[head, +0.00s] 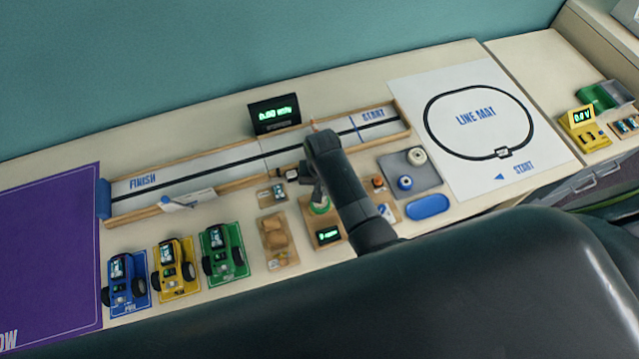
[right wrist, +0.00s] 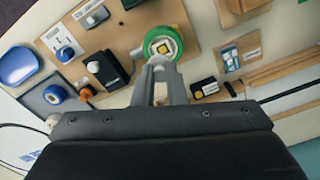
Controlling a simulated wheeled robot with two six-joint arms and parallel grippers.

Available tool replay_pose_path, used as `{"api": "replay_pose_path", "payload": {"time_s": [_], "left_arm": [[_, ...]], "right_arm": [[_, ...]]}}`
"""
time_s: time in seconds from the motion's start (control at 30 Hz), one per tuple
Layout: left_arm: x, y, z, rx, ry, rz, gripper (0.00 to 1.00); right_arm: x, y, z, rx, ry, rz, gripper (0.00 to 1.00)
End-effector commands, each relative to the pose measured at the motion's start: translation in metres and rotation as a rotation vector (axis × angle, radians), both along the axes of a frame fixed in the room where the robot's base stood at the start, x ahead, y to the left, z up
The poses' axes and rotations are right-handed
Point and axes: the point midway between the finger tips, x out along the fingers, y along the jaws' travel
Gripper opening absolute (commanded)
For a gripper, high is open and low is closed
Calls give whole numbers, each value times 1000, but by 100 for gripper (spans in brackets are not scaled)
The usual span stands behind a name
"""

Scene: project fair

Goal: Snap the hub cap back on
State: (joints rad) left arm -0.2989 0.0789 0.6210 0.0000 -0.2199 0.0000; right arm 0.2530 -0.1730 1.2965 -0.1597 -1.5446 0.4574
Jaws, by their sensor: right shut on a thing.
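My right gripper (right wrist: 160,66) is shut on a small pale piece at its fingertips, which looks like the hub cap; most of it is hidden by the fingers. Just beyond the tips is a green round wheel (right wrist: 160,38) with a pale centre and a yellow square in it. I cannot tell whether the held piece touches the wheel. In the head view the green wheel (head: 319,205) stands on a wooden board (head: 308,213), partly hidden by my right arm. My left gripper is not in view.
A blue tray (head: 428,207) and a grey mat (head: 425,178) with round parts lie to the right. Blue, yellow and green (head: 222,252) cars stand to the left. The wood-edged track (head: 225,168) runs behind.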

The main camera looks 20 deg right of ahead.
Motion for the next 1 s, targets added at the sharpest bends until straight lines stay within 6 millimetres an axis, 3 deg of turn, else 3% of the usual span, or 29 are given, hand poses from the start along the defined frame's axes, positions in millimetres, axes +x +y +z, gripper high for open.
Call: {"api": "replay_pose_path", "payload": {"time_s": [0.17, 0.4, 0.63, 1.0], "left_arm": [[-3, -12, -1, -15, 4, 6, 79], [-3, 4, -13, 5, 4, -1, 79], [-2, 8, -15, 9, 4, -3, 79], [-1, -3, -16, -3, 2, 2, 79]], "right_arm": [[0, 0, -18, 1, 2, 0, 0], [0, 1, -39, 1, 1, -1, 0], [1, 1, -44, 1, 0, -1, 0], [1, 1, -44, 1, 0, 0, 0]]}}
